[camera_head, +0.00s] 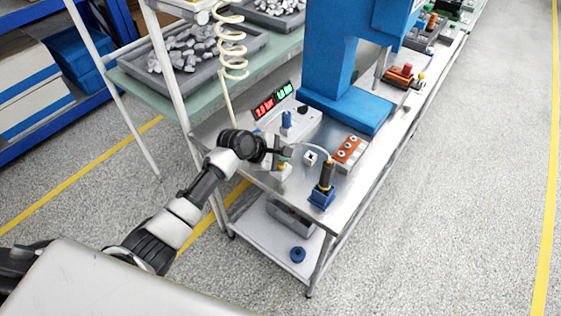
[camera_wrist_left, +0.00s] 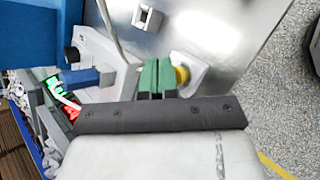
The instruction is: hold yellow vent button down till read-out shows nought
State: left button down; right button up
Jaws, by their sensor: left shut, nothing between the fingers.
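The yellow vent button (camera_wrist_left: 182,75) sits on a small pale box (camera_wrist_left: 194,72) in the left wrist view, partly hidden behind my fingers. In the head view the pale box (camera_head: 281,173) is at the bench's near left, below my left gripper (camera_head: 287,152). That gripper is shut and empty, its green fingertips (camera_wrist_left: 155,78) overlapping the button's edge. I cannot tell whether they touch or press it. The read-out has a red display (camera_head: 264,107) and a green display (camera_head: 285,92); the red digits are too small to read surely. My right gripper is out of view.
A blue press (camera_head: 330,60) stands on the metal bench behind. A blue-based black-and-yellow tool (camera_head: 325,183), a small white block (camera_head: 310,158) and an orange panel (camera_head: 347,150) are right of my gripper. A pale coiled hose (camera_head: 232,45) hangs at upper left.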

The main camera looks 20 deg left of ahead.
aim_at(281, 164)
pick_arm(q)
jog(key=shift+f, duration=0.55)
dwell(1.5)
dwell(1.0)
jog(key=shift+r+p, duration=0.95)
jog(key=shift+p, duration=0.3)
notch_tip(281, 164, up, 5)
jog(key=p, duration=0.6)
jog(key=shift+r, duration=0.1)
